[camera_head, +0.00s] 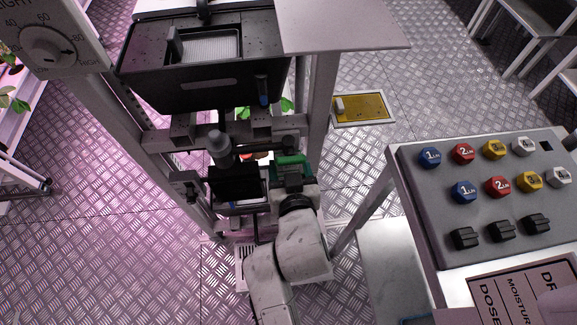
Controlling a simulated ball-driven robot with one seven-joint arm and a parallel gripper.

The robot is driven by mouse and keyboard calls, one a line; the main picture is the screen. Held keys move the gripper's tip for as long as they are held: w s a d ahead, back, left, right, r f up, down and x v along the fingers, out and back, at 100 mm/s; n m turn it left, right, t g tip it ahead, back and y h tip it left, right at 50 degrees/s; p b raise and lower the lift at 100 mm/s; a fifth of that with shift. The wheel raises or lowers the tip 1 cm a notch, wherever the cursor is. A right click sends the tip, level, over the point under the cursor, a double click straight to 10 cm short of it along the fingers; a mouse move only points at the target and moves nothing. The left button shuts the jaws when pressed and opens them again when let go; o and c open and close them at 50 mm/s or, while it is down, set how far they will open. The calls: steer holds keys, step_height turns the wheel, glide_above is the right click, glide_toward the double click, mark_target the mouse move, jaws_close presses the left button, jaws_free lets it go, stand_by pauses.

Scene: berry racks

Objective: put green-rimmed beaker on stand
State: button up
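A bright green band (291,160), possibly the rim of the green-rimmed beaker, shows at the end of my arm in the middle of the view. The beaker's body cannot be made out. My gripper (291,178) is at this green band, in front of the grey frame. The fingers are small and dark here, so I cannot tell whether they are open or shut on it. Left of it, within the frame, is a dark panel (236,181) with a pale plate. I cannot tell whether this is the stand.
A black unit with a recessed tray (186,85) overhangs from the frame above. A grey cylinder (219,146) sticks up left of my gripper. A console with coloured knobs (480,215) stands at right. A yellow floor plate (362,108) lies behind. Open metal floor shows on both sides.

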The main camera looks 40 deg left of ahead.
steer(key=shift+w+a+f, duration=0.2)
steer(key=shift+f, duration=0.2)
steer(key=shift+w+a+f, duration=0.15)
steer(key=shift+a+f, duration=0.05)
steer(key=shift+f, duration=0.15)
steer(key=shift+f+b, duration=0.2)
steer(key=shift+b, duration=0.1)
steer(key=o, duration=1.1)
steer(key=shift+r, duration=0.2)
steer(key=p+v, duration=0.1)
steer(key=v, duration=1.1)
steer(key=shift+p, duration=0.4)
